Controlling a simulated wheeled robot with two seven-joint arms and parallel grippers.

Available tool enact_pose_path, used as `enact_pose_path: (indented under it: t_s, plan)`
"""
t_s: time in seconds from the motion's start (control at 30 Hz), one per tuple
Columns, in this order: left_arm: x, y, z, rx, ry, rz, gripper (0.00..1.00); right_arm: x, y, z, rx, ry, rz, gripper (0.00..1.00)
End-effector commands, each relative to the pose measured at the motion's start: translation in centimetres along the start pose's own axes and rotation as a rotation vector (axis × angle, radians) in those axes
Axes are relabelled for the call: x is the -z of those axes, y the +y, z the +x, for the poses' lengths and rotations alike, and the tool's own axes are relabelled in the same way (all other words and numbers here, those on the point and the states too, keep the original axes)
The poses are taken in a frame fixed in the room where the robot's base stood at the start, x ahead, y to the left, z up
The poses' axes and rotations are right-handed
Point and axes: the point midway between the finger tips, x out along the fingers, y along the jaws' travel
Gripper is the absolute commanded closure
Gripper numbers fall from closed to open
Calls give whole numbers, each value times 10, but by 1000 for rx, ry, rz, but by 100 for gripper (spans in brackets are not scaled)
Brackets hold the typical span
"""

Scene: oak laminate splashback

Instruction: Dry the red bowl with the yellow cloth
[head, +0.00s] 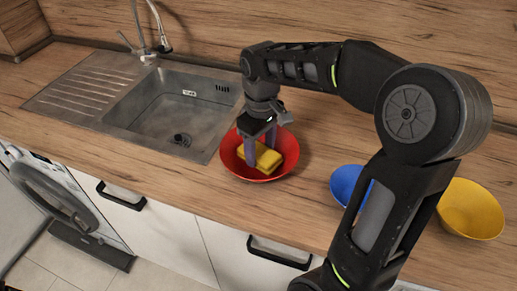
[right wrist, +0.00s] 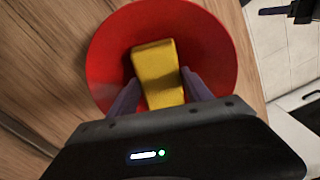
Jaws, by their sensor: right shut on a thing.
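The red bowl (head: 230,155) stands upright on the counter, right of the sink; it also fills much of the right wrist view (right wrist: 105,55). The yellow cloth (head: 268,160) looks like a thick folded block and is inside the bowl. My right gripper (head: 261,150) points down into the bowl and is shut on the cloth, with a finger at each side of it in the right wrist view (right wrist: 158,92). Whether the cloth touches the bowl's bottom is hard to tell.
A metal sink (head: 170,110) with a tap (head: 148,45) lies left of the bowl. A blue bowl (head: 346,182) and a yellow bowl (head: 472,210) stand to the right, partly behind my right arm. The counter's front edge is close to the red bowl.

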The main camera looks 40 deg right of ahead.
Motion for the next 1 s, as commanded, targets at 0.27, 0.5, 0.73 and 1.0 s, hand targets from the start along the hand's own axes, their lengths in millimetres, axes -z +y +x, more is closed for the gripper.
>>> enact_pose_path:
  t_s: [0.27,0.5,0.73,1.0]
  plan:
    - [0,0,1,0,0,0,64,-2,-2,2,-1,-6,3,75]
    - [0,0,0,0,0,0,64,-2,-16,0,0,-5,1,75]
    - [0,0,0,0,0,0,64,-1,-20,-1,0,-4,1,75]
    - [0,0,0,0,0,0,64,-1,-17,-2,0,-3,2,75]
